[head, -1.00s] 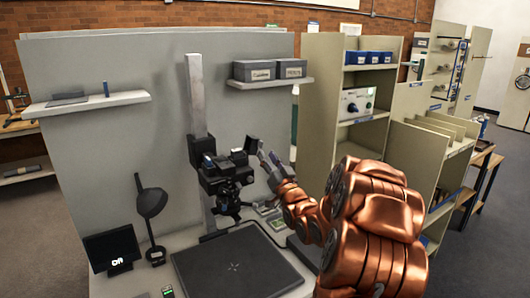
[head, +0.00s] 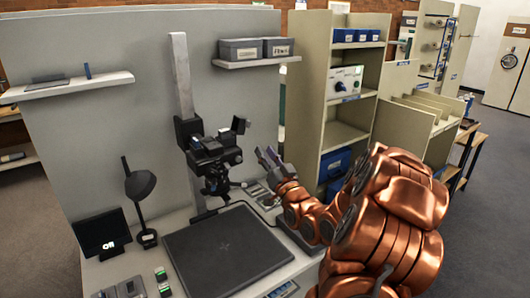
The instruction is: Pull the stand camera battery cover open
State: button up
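The stand camera (head: 210,152) is a dark body mounted on a grey upright column (head: 181,90) above the copy desk. A small dark flap (head: 239,125) stands up at its right side; it may be the battery cover, but it is too small to be sure. My gripper (head: 265,156), at the end of my copper arm, is right of the camera and a little below the flap. A gap shows between gripper and camera. The fingers point up and left. They are small here, and their opening cannot be judged. I see nothing held.
A dark square mat (head: 228,250) lies on the desk below the camera. A desk lamp (head: 140,185) and a small screen (head: 101,232) stand at left. A wall shelf (head: 252,61) holds grey boxes. Tall beige shelving (head: 308,100) stands close behind my arm.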

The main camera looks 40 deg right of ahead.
jog(key=shift+s+a, duration=0.15)
jog(key=shift+s, duration=0.15)
dwell(0.6)
jog(key=w+a+f+n+g+y, duration=0.3)
jog(key=w+a+f+g, duration=0.15)
jog(key=a+f, duration=0.3)
jog(key=s+a+f+n+g, duration=0.1)
jog(key=s+a+f+g, duration=0.3)
jog(key=s+a+g, duration=0.65)
jog(key=s+a, duration=0.1)
jog(key=s, duration=0.6)
jog(key=s+a+r+n+g+p, duration=0.1)
jog(key=s+a+g, duration=0.3)
jog(key=s, duration=0.7)
jog(key=s+a+r+g+y, duration=0.1)
jog(key=s+a+g, duration=0.3)
jog(key=s+a, duration=0.4)
jog(key=s, duration=0.3)
jog(key=shift+s+g+p, duration=0.2)
jog(key=shift+g+p, duration=0.1)
jog(key=shift+p, duration=0.05)
